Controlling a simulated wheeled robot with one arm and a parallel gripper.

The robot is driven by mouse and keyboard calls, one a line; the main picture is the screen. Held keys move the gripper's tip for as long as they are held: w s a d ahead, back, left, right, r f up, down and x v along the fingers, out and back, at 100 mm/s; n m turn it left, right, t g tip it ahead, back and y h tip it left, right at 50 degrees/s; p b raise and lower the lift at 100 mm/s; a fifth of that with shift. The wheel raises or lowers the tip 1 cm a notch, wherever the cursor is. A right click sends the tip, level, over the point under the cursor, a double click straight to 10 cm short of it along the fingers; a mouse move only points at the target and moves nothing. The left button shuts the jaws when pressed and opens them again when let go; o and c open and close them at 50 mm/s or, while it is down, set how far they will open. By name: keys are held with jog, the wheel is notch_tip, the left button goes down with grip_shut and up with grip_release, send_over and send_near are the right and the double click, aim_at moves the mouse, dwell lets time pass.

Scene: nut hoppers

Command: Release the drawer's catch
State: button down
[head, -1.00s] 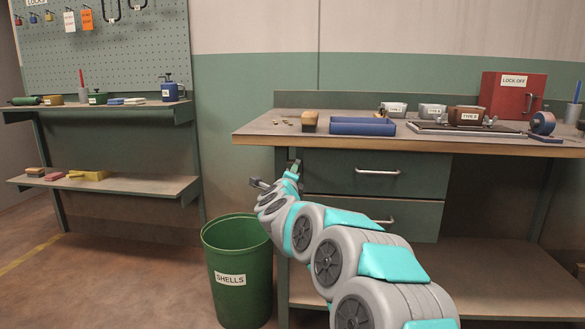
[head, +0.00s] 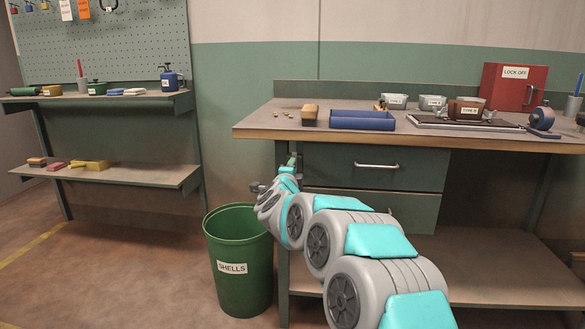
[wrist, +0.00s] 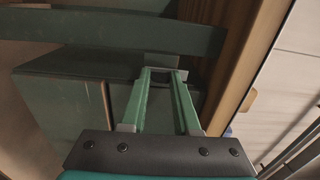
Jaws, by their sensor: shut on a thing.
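The bench has two dark green drawers with pale bar handles: an upper drawer (head: 335,178) and a lower drawer (head: 415,212), partly behind my arm. Both look closed in the head view. My gripper (head: 292,162) is at the left end of the upper drawer, just under the bench top. In the wrist view, the two green fingers of my gripper (wrist: 164,74) reach to a small grey piece, which looks like the catch (wrist: 162,59), and are shut on it. The head view does not show the catch clearly.
The wooden bench top (head: 260,131) overhangs close to my gripper; its edge also shows in the wrist view (wrist: 240,65). A green SHELLS bin (head: 240,292) stands below my arm.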

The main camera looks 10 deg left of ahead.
jog(key=shift+a, duration=0.1)
jog(key=c, duration=0.6)
grip_release()
jog(key=shift+c, duration=0.2)
jog(key=shift+s, duration=0.15)
jog(key=s, duration=0.7)
jog(key=shift+s+b, duration=0.3)
jog(key=shift+b, duration=0.15)
jog(key=shift+a, duration=0.15)
